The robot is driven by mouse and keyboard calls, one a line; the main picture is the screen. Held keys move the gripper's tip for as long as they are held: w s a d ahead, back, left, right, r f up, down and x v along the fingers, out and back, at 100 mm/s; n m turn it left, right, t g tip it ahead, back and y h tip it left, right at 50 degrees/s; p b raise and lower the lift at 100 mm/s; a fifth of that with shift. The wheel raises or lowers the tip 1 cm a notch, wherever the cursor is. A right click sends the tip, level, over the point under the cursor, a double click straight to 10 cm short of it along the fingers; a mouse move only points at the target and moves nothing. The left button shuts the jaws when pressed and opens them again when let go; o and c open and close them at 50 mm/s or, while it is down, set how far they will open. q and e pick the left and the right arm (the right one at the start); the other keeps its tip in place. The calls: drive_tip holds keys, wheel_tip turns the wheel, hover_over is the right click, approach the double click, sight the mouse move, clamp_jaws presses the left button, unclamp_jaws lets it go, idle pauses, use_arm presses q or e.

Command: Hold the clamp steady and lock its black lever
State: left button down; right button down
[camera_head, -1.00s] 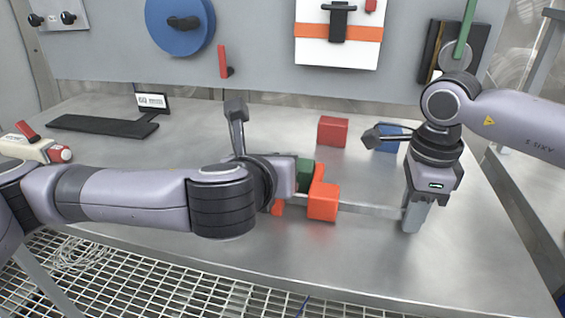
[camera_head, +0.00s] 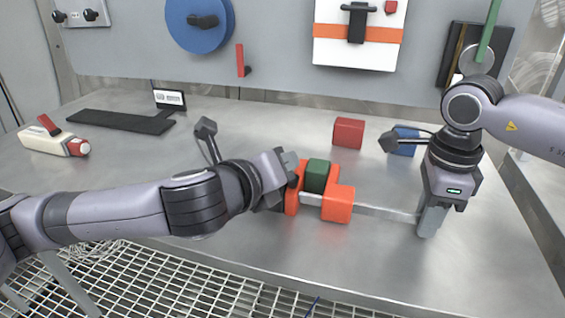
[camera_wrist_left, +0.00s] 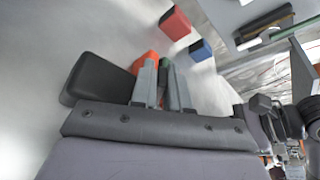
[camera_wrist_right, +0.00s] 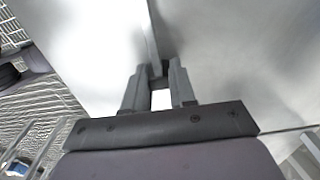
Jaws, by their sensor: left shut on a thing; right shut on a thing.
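The clamp has orange jaws (camera_head: 338,204), a green block (camera_head: 317,175) between them and a grey bar (camera_head: 383,213) running right. My right gripper (camera_head: 428,222) points down, shut on the bar's far right end; the right wrist view shows its fingers (camera_wrist_right: 158,68) closed on the thin bar (camera_wrist_right: 152,35). My left gripper (camera_head: 288,165) is at the clamp's left end, beside the left orange jaw, shut on part of the clamp. In the left wrist view a black clamp part (camera_wrist_left: 98,82) lies beside the fingers (camera_wrist_left: 160,85). What sits between these fingers is mostly hidden.
A red block (camera_head: 348,133) and a blue block (camera_head: 404,141) stand behind the clamp. A black keyboard (camera_head: 118,121) and a cream tool with a red lever (camera_head: 48,140) lie at the left. The steel table (camera_head: 270,262) is clear in front.

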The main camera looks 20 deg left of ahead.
use_arm(q)
drive_tip(key=c, duration=1.2)
unclamp_jaws()
wheel_tip(320, 180, up, 10)
use_arm(e)
drive_tip(key=c, duration=0.8)
unclamp_jaws()
drive_tip(key=shift+c, duration=0.2)
